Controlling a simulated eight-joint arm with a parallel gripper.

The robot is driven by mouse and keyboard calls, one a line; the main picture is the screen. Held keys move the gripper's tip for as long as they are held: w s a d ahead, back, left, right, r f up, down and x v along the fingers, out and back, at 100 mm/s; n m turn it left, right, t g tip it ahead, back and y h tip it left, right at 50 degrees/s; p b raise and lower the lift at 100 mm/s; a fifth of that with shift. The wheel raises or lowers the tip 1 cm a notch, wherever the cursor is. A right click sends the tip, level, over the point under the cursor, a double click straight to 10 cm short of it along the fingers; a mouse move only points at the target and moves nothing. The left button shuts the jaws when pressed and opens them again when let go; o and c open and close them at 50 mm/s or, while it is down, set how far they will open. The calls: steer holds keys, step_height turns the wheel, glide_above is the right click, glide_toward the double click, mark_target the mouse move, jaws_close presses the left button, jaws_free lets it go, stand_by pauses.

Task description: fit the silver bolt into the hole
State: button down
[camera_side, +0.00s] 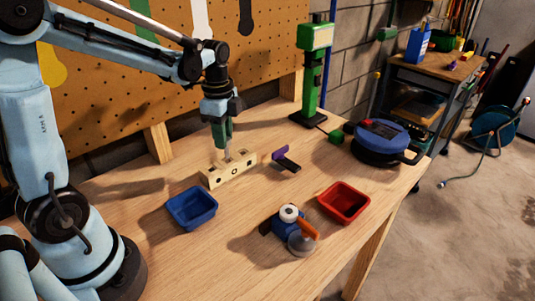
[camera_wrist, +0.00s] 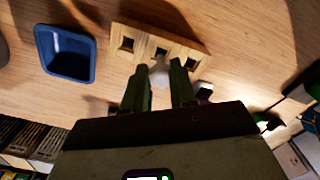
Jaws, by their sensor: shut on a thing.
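My gripper (camera_side: 222,138) points down over the pale wooden block (camera_side: 212,180) on the workbench. Its dark green fingers (camera_wrist: 160,88) are shut on the silver bolt (camera_wrist: 158,74), which shows as a pale grey piece between the fingertips. In the side view the bolt (camera_side: 228,156) is a small light shape just below the fingers, at the block's top. The block also shows in the wrist view (camera_wrist: 174,50), with a row of square-edged dark holes. The bolt appears beside the middle hole there. I cannot tell whether its tip is inside a hole.
A blue bin (camera_side: 192,208) stands in front of the block, and a red bin (camera_side: 344,202) stands to the right. A purple-and-black tool (camera_side: 286,160) lies close to the block's right. A blue-and-orange tool (camera_side: 296,228) is near the front. A green stand (camera_side: 312,80) is behind.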

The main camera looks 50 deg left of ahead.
mark_target(226, 157)
steer(key=shift+f, duration=1.2)
steer(key=shift+f, duration=0.45)
steer(key=shift+f, duration=0.6)
steer(key=c, duration=0.8)
jaws_free()
step_height(226, 157, up, 12)
steer(key=shift+r, duration=0.1)
